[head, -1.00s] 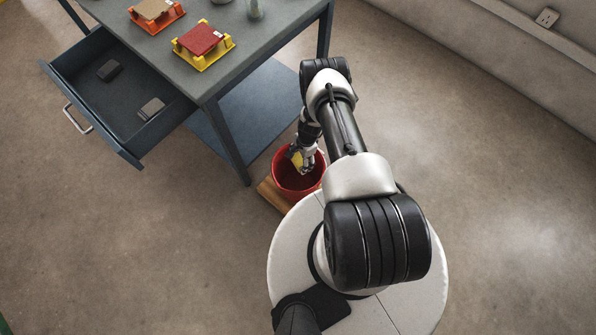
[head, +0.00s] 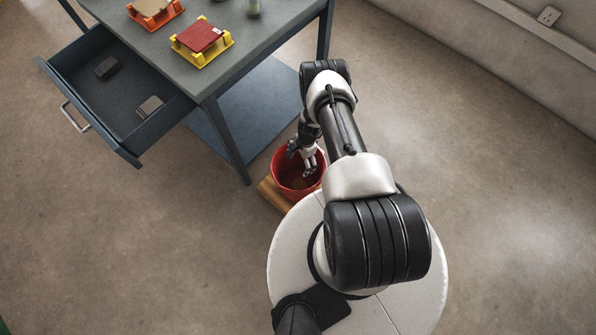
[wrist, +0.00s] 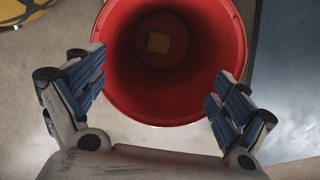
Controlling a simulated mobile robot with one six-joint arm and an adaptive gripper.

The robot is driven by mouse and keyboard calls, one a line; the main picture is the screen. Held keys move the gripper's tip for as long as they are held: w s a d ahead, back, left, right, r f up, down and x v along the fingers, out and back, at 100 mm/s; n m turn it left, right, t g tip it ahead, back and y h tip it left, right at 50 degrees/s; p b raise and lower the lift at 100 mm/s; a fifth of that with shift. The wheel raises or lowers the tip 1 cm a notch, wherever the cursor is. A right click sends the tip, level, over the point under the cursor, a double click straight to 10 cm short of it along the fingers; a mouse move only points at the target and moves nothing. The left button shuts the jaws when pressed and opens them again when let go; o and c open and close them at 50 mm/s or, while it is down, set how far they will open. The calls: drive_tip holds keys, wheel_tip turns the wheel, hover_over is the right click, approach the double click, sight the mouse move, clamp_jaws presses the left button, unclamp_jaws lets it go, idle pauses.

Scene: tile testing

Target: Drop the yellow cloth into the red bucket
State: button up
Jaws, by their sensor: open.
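The red bucket (head: 281,176) stands on the floor beside the table, partly hidden by my arm. It also shows in the wrist view (wrist: 232,45), with its mouth facing the camera. My gripper (wrist: 157,82) is open and empty, its two fingers spread apart over the near part of the bucket's mouth. In the head view, my gripper (head: 309,169) is at the bucket's opening. A small yellowish square patch, apparently the yellow cloth (wrist: 157,42), lies deep inside the bucket, small and dim in the shade.
A wooden board (head: 272,194) lies under the bucket. The grey table (head: 165,62) has a drawer (head: 118,122) pulled open, with two small blocks inside. Red and tan tiles sit on yellow and orange stands on top. The floor at right is clear.

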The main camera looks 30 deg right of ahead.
wheel_tip(320, 180, up, 12)
drive_tip(key=d, duration=0.1)
drive_tip(key=shift+d, duration=0.4)
idle(0.5)
